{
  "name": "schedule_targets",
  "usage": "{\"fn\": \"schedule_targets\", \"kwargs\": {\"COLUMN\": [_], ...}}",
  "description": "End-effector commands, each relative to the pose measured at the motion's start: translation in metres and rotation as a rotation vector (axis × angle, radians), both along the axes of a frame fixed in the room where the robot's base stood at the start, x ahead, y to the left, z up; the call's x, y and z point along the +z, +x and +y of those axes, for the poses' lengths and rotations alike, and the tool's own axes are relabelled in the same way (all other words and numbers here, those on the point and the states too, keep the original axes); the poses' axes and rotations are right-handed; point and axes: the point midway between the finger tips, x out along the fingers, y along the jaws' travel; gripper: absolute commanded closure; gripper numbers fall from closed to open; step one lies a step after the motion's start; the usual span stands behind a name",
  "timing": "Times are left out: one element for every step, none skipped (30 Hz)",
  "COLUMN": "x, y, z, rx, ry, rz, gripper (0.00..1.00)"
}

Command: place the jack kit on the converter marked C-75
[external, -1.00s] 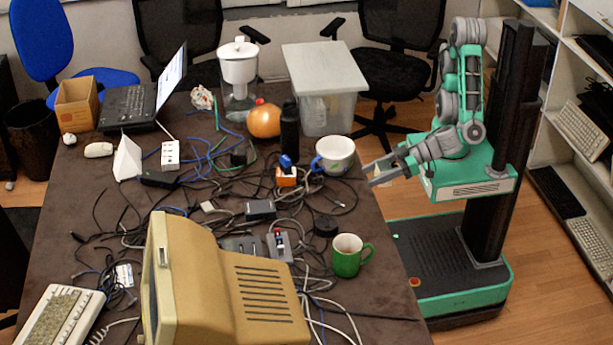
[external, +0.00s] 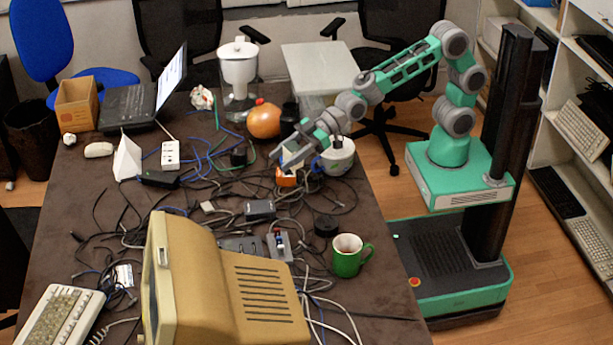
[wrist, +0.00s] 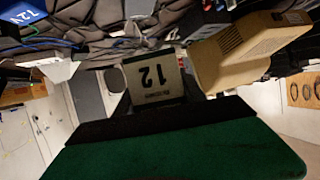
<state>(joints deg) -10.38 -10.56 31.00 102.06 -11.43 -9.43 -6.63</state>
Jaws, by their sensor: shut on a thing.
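My gripper (external: 288,156) is over the table beside the white mug, low at the small orange block. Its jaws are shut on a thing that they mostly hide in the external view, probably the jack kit. In the wrist view, a pale box face with an upside-down number like 12 (wrist: 155,78) is in the middle; I cannot tell if this is the held thing. The orange block (external: 286,179) shows just under the jaws. A blue label with a partly cut-off number (wrist: 20,14) is at the wrist view's top left. I cannot read C-75 on anything.
The white mug (external: 337,158) stands close to the right of my gripper. Tangled cables and small dark boxes (external: 260,210) cover the middle of the table.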

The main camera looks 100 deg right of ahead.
Motion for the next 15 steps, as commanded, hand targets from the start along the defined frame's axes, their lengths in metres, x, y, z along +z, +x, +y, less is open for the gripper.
{"fn": "schedule_targets", "kwargs": {"x": [-0.009, -0.013, -0.018, -0.022, -0.025, -0.031, -0.04, -0.048, -0.057, -0.063, -0.068, -0.073, -0.076, -0.079, -0.081], "y": [0.014, 0.022, 0.034, 0.042, 0.05, 0.061, 0.066, 0.072, 0.079, 0.084, 0.088, 0.093, 0.096, 0.098, 0.101], "z": [0.004, 0.007, 0.01, 0.012, 0.014, 0.017, 0.019, 0.02, 0.022, 0.023, 0.025, 0.026, 0.027, 0.027, 0.028], "rx": [0.001, 0.001, 0.001, 0.001, 0.001, 0.001, 0.0, 0.0, 0.0, 0.0, 0.0, 0.0, 0.0, 0.0, 0.0], "ry": [-0.001, -0.001, -0.001, 0.0, 0.0, 0.0, 0.0, -0.001, 0.0, 0.0, 0.001, 0.001, 0.0, 0.0, 0.0], "rz": [0.005, 0.005, 0.005, 0.005, 0.004, 0.004, 0.006, 0.007, 0.006, 0.005, 0.005, 0.005, 0.002, 0.003, 0.001], "gripper": [0.97, 0.97, 0.97, 0.97, 0.97, 0.97, 0.97, 0.97, 0.97, 0.97, 0.97, 0.97, 0.97, 0.97, 0.97]}}
